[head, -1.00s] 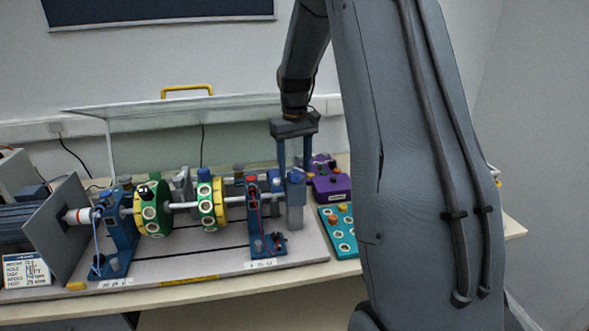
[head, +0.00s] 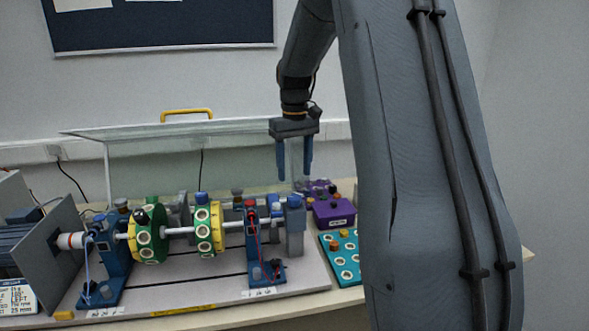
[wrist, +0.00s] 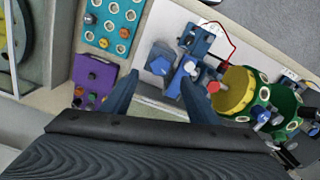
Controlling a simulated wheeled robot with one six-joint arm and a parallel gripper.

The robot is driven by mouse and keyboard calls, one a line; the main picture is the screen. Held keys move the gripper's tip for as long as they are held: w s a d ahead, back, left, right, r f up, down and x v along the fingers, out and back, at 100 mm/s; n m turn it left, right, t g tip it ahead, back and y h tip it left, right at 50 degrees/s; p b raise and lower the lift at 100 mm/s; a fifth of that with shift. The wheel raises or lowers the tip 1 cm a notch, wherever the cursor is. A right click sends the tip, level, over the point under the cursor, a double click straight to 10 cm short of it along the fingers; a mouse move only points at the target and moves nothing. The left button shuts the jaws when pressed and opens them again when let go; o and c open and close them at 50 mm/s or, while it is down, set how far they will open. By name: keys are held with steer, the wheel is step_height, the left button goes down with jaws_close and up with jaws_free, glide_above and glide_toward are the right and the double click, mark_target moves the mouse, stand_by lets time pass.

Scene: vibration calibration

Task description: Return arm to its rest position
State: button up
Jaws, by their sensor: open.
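My gripper (head: 295,170) is open and empty in the head view. Its two fingers point down, above the back right end of the rotor rig, near the purple box. In the wrist view my gripper (wrist: 158,98) shows its two fingers spread, with nothing between the tips but the rig's blue end block beyond. My arm rises from the gripper and crosses the right half of the head view, hiding part of the table.
The rotor rig's grey base (head: 190,285) carries a shaft with two green-yellow discs (head: 147,235). A clear raised cover (head: 150,150) with a yellow handle stands behind. A purple box (head: 333,212) and a teal tray (head: 343,262) with sockets sit right of the rig.

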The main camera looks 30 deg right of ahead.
stand_by(0.4)
steer(key=s+a+f+b, duration=0.1)
steer(key=s+a+f, duration=0.3)
steer(key=s, duration=0.3)
steer(key=s+a+f+t+b, duration=0.1)
steer(key=s+a+f, duration=0.4)
steer(key=s+a, duration=0.2)
steer(key=s+a+f+b, duration=0.1)
steer(key=s+a+f, duration=0.4)
steer(key=s, duration=0.4)
steer(key=shift+a+f, duration=0.15)
steer(key=shift+a, duration=0.55)
